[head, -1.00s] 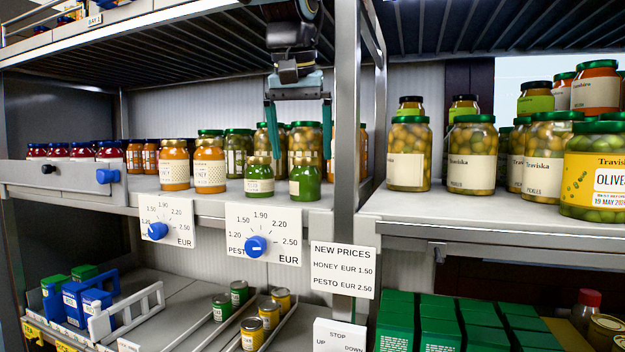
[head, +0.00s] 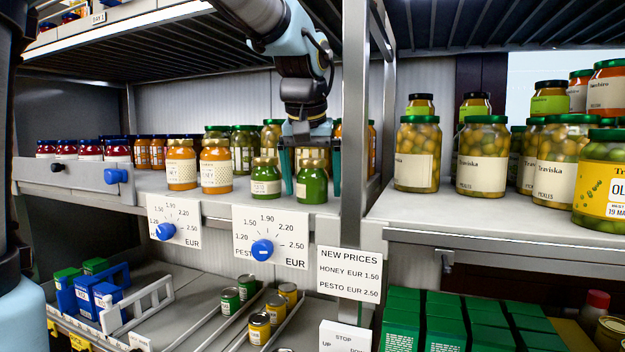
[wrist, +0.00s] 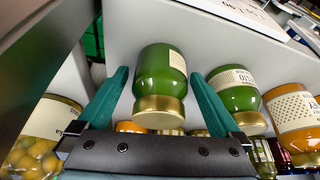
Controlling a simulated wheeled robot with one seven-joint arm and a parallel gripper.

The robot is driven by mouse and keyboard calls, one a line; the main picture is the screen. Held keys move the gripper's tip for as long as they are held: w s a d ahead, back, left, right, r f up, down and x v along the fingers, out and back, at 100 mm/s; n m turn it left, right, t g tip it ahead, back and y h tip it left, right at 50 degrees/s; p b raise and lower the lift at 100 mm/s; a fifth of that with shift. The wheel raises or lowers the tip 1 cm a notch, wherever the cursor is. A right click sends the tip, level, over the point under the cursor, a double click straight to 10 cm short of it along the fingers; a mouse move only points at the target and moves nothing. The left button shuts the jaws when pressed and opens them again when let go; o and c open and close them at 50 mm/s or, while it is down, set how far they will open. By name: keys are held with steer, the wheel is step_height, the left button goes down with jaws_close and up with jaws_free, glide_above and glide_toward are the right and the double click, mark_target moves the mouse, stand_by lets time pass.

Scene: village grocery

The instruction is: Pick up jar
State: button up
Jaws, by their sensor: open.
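Two green pesto jars with gold lids stand upright on the middle shelf. In the head view, the right pesto jar (head: 311,184) appears between the teal fingers of my gripper (head: 311,189), and the left pesto jar (head: 265,181) is just left of the left finger. In the wrist view, my gripper (wrist: 158,76) is open, with one finger on each side of the right pesto jar (wrist: 160,78). Gaps show between this jar and both fingers. The left pesto jar also shows in the wrist view (wrist: 236,98), just outside the fingers.
Honey jars (head: 216,167) stand to the left, and taller jars crowd behind the pesto. A grey shelf post (head: 354,140) rises close on the right. The price panel (head: 270,237) hangs below the shelf edge. An upper shelf lies overhead.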

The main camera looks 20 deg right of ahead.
jaws_close()
stand_by(0.8)
